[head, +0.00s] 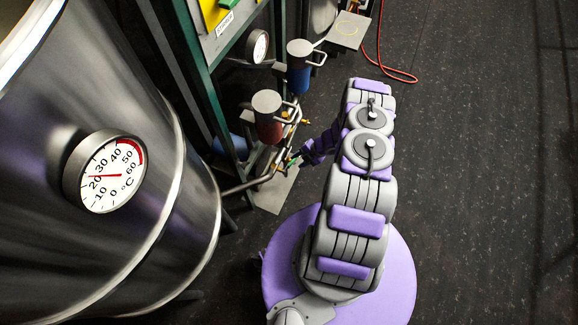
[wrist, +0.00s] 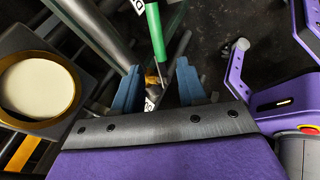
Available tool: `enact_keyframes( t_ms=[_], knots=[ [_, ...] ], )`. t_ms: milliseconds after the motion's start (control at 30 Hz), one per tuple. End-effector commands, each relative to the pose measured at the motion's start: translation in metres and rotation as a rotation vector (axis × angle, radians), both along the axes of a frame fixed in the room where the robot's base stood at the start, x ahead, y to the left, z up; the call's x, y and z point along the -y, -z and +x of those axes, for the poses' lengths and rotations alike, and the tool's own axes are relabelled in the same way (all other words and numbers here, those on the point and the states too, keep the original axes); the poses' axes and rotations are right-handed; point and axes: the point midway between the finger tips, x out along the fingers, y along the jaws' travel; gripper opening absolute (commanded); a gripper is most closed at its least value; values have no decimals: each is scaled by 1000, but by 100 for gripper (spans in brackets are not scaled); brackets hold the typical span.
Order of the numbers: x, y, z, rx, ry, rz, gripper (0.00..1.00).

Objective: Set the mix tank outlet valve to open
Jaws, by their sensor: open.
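A green valve handle (wrist: 155,30) shows in the wrist view, running up from a small brass-coloured valve part (wrist: 152,76). It lies just beyond and between the two blue fingertips of my gripper (wrist: 158,82), which stand apart with a clear gap. I cannot tell whether a finger touches the handle. In the head view my gripper (head: 293,160) is low by the pipework at the tank's foot, and little of the valve shows there. A white letter tag (wrist: 139,5) is beside the handle, partly cut off. The large steel tank (head: 175,200) fills the left of the head view.
A dial gauge (head: 104,172) is on the tank. A red hose (head: 385,66) lies on the floor. The dark floor (head: 480,170) at right is clear.

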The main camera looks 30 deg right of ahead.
Motion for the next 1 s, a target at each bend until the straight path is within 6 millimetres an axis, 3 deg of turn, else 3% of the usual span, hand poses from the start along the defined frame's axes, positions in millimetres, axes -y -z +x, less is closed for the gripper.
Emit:
enact_keyframes(
  t_ms=[200, 400, 833, 1000],
  knots=[
    [-21, 37, 13, 1, -2, -1, 41],
    [-34, 56, 20, 1, 1, -3, 41],
    [-38, 63, 24, 2, 2, -1, 41],
    [-38, 63, 24, 2, 2, -1, 27]
  ],
)
